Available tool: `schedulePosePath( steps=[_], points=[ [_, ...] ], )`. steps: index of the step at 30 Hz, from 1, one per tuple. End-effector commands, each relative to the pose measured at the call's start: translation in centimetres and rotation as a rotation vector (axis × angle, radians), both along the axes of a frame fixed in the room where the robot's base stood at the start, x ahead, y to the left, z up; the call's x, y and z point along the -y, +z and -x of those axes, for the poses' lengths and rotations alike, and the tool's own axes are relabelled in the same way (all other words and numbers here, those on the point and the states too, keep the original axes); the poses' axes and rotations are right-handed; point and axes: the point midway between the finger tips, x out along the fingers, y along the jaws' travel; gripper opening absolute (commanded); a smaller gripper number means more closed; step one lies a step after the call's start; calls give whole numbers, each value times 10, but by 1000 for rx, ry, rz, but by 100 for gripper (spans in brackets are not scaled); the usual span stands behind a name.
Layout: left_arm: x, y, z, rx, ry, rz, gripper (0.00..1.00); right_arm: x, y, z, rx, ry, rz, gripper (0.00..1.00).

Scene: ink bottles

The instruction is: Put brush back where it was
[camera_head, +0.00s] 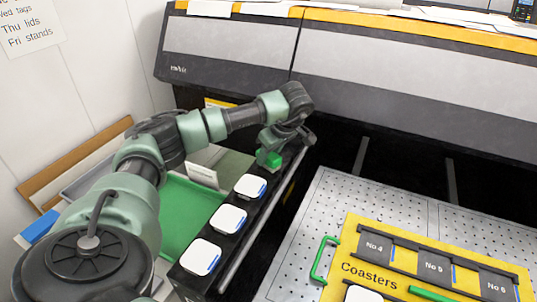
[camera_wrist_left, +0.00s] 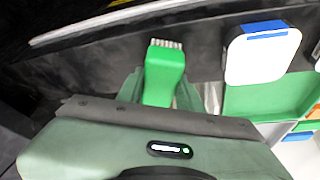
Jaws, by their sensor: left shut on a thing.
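The brush (camera_wrist_left: 165,64) is green with a row of pale bristles at its end, seen in the left wrist view. My left gripper (camera_wrist_left: 160,92) is shut on it, with a finger on either side. In the head view the gripper (camera_head: 272,150) is at the far end of a dark ledge (camera_head: 262,215), and a green part of the brush (camera_head: 268,158) shows below it. I cannot tell whether the brush touches the ledge. The rest of the brush is hidden by the gripper. My right gripper is not in view.
Several white blocks with blue edges, such as the nearest one (camera_head: 201,256), line the ledge. A green tray (camera_head: 185,215) lies to its left. A yellow "Coasters" board (camera_head: 345,244) with green handles rests on the perforated bed (camera_head: 315,215). The large printer (camera_head: 400,90) stands behind.

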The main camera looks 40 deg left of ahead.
Motion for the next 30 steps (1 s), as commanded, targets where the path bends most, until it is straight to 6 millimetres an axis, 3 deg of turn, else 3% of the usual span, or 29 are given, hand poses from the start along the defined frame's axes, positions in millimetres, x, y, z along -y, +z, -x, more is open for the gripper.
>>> schedulePosePath(
  steps=[4, 5, 7, 20, 30],
  points=[
    [0, -3, 0, 0, 0, 0, 4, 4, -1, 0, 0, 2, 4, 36],
    [0, -3, 0, -1, 0, 0, 39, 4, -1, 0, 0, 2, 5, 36],
    [0, -2, 0, -1, 0, 0, 58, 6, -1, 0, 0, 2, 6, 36],
    [2, 5, -1, 3, -1, 0, 58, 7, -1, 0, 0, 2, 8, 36],
    [29, 67, 1, 6, -1, 0, 58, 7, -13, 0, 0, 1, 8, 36]
  ],
)
